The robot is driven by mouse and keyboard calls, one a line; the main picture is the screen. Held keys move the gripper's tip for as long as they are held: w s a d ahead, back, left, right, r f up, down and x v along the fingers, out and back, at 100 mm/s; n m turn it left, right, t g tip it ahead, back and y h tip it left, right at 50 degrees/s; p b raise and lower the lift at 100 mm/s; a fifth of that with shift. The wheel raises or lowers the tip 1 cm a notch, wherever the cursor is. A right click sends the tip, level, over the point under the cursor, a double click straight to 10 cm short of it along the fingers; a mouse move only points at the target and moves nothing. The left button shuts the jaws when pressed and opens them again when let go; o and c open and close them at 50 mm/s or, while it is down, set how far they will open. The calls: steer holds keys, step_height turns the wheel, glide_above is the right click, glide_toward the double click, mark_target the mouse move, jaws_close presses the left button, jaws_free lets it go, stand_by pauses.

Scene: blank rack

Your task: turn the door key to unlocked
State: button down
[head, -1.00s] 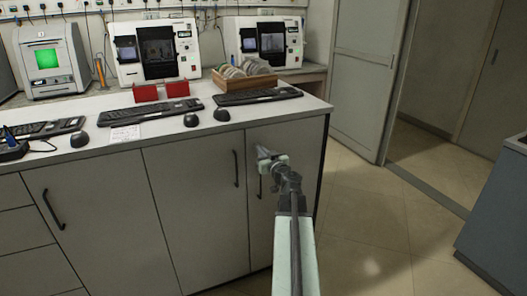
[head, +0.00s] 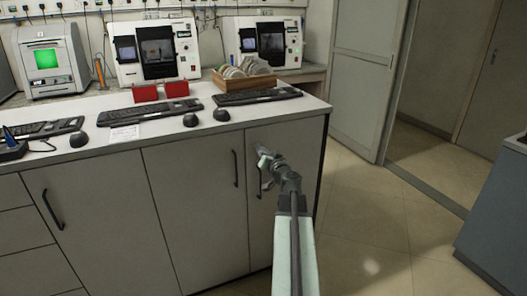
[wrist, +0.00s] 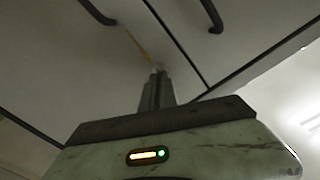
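My gripper (head: 264,158) is in front of the right-hand door (head: 261,225) of the white cabinet, below the counter edge. In the wrist view its two narrow fingers (wrist: 157,80) lie close together and point at the cabinet front. A small pale spot shows at their tips, and a thin yellow strip (wrist: 137,46) runs up and left from there. I cannot make out the door key or its lock. The fingertips hide that spot, so I cannot tell whether anything is between them.
Dark bar handles (head: 235,169) stand out from the cabinet doors, one close to my gripper. The counter above holds keyboards (head: 258,96), mice, red holders (head: 146,94) and a wooden rack of discs (head: 246,82). Open tiled floor (head: 365,225) lies to the right.

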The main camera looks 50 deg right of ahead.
steer(key=m, duration=1.2)
steer(key=shift+s+d+f+m, duration=0.1)
steer(key=shift+d+f+m, duration=0.05)
steer(key=shift+m, duration=0.15)
stand_by(0.4)
steer(key=c, duration=1.6)
jaws_free()
steer(key=shift+c, duration=0.2)
